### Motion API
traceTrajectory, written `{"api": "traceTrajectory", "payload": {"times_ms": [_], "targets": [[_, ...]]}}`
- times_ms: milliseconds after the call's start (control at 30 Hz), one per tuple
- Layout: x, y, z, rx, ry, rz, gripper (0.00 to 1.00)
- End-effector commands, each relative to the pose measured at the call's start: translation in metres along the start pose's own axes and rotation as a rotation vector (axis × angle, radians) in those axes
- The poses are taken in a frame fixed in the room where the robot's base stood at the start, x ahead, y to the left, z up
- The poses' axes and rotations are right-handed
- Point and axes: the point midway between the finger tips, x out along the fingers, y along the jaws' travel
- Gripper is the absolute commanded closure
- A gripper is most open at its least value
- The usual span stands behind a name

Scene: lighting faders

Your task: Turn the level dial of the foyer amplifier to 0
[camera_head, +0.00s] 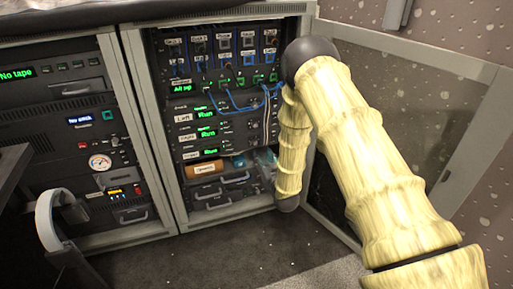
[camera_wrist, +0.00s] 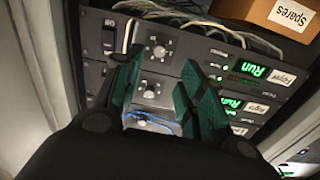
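The foyer amplifier (camera_wrist: 262,71) shows upside down in the wrist view, with a green "Run" display and a "Foyer" label. Its level dial (camera_wrist: 159,51) is a small grey knob with marks around it; I cannot read its setting. My gripper (camera_wrist: 161,60) is open, its two green-padded fingers apart on either side in the picture, with the dial seen between and just beyond the tips. I cannot tell whether they touch the panel. In the head view the foyer amplifier (camera_head: 203,153) is the lowest of the three labelled "Run" units; my arm hides its right part and my gripper.
A second amplifier's knob (camera_wrist: 151,88) shows between the fingers, close to the foyer dial. Cables (camera_wrist: 180,17) and a "Spares" box (camera_wrist: 279,16) lie by the foyer unit. Blue patch cables (camera_head: 240,101) hang above the amplifiers. An open rack door (camera_head: 400,110) stands at the right.

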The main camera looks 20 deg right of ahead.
Motion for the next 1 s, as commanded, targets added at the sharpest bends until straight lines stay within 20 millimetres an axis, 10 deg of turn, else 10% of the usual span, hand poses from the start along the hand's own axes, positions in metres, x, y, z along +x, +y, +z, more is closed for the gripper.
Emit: {"api": "traceTrajectory", "payload": {"times_ms": [500, 1000], "targets": [[0.076, 0.000, 0.003, 0.000, -0.002, 0.001, 0.60], [0.087, 0.000, 0.001, 0.000, -0.004, 0.001, 0.62]]}}
